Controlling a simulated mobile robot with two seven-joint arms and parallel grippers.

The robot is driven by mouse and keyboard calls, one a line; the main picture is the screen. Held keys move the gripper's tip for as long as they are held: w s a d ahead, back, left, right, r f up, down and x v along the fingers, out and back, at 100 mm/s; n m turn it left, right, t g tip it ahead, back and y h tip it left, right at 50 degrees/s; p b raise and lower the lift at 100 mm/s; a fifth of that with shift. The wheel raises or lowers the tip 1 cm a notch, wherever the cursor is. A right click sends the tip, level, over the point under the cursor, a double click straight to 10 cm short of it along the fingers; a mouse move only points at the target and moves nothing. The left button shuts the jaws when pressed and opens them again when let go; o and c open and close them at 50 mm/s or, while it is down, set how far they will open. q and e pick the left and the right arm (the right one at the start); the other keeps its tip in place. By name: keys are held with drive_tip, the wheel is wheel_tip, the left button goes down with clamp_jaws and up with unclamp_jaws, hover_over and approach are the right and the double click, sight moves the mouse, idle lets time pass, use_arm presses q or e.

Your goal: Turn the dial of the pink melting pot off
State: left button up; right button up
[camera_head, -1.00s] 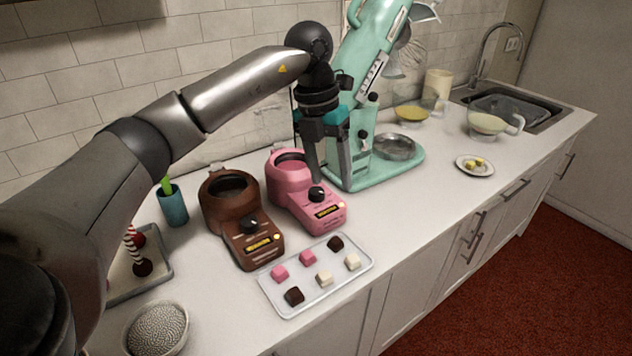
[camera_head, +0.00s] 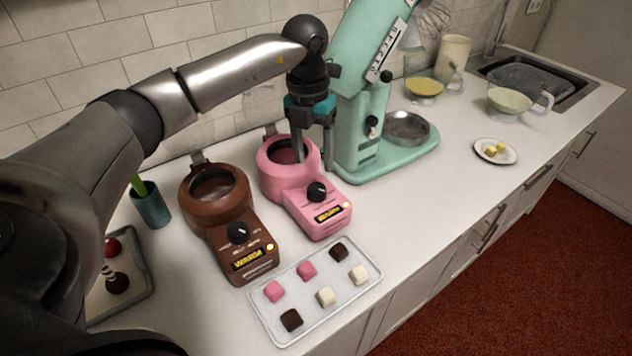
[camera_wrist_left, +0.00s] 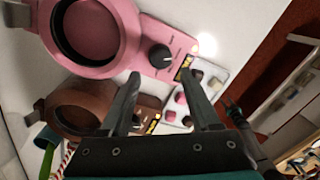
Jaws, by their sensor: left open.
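The pink melting pot (camera_head: 300,213) stands on the counter with its round bowl at the back and a black dial (camera_head: 317,191) on its sloping front. A yellow display reading WARM (camera_head: 328,213) is below the dial. My left gripper (camera_head: 314,164) is open and empty, pointing down above the pot, behind the dial in the head view. In the left wrist view the dial (camera_wrist_left: 160,56) lies just past the fingertips, roughly in line with the gap between them. The fingers look apart from the dial. The dial's exact pointer angle is too small to read.
A brown melting pot (camera_head: 230,215) stands close left, also showing WARM. A mint stand mixer (camera_head: 362,140) rises close right of my gripper. A clear tray (camera_head: 272,325) of chocolate pieces lies in front. A blue cup (camera_head: 150,207) is at the left.

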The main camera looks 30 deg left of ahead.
sight(316, 187)
use_arm(q)
drive_tip(key=f, duration=0.6)
drive_tip(key=shift+d+f, duration=0.15)
drive_tip(key=shift+d, duration=0.05)
drive_tip(key=shift+f, duration=0.6)
use_arm(e)
drive_tip(key=shift+w+a+f, duration=0.15)
drive_tip(key=shift+w+a, duration=0.5)
drive_tip(key=shift+w, duration=0.3)
use_arm(q)
drive_tip(key=shift+c, duration=0.4)
drive_tip(key=shift+w, duration=0.1)
clamp_jaws()
use_arm(e)
drive_tip(key=shift+s+d, duration=0.2)
drive_tip(key=shift+d, duration=0.15)
use_arm(q)
drive_tip(key=shift+r, duration=0.1)
drive_tip(key=n+p, duration=0.2)
drive_tip(key=n, duration=0.2)
drive_tip(key=shift+r, duration=0.1)
drive_tip(key=n+p, duration=0.3)
drive_tip(key=n, duration=0.2)
drive_tip(key=shift+n+t, duration=0.3)
drive_tip(key=shift+n, duration=0.1)
use_arm(e)
wheel_tip(316, 187, up, 6)
drive_tip(key=shift+f, duration=0.1)
use_arm(q)
drive_tip(key=shift+p, duration=0.3)
